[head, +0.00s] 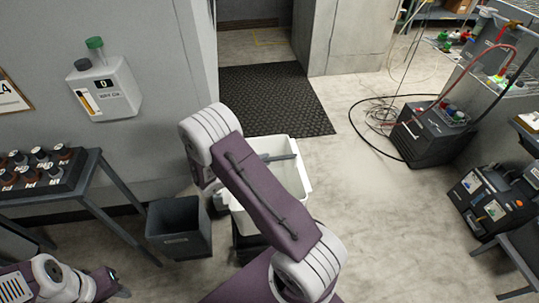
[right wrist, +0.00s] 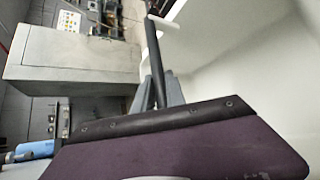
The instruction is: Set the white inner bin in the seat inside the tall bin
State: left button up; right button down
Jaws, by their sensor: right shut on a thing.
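The white inner bin (head: 303,158) is in the middle of the head view, partly hidden behind my right arm. A dark bar (head: 282,157) crosses its opening. In the right wrist view the bin's white wall (right wrist: 240,65) fills the right side, and my right gripper (right wrist: 160,92) is shut on the dark bar (right wrist: 154,50). A dark body (head: 246,250), likely the tall bin, shows directly below the white bin. Its seat is hidden, and I cannot tell whether the two touch. My left arm is at the bottom left of the head view; its jaw state is unclear.
An open grey bin (head: 180,235) stands just left of the white bin. A table (head: 95,190) with a tray of bottles is farther left. A black floor mat (head: 275,100) lies behind. Cables and a dark machine (head: 432,138) are at right. Floor between is clear.

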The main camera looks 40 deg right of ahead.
jog(key=shift+a+f, duration=0.15)
jog(key=shift+a, duration=0.15)
notch_tip(320, 180, down, 26)
jog(key=b, duration=1.8)
jog(key=shift+f, duration=0.25)
jog(key=shift+s+f+b, duration=0.1)
jog(key=shift+f+b, duration=0.05)
jog(key=shift+b, duration=0.25)
jog(key=shift+f+b, duration=0.6)
jog(key=shift+b, duration=0.05)
jog(key=shift+f, duration=0.1)
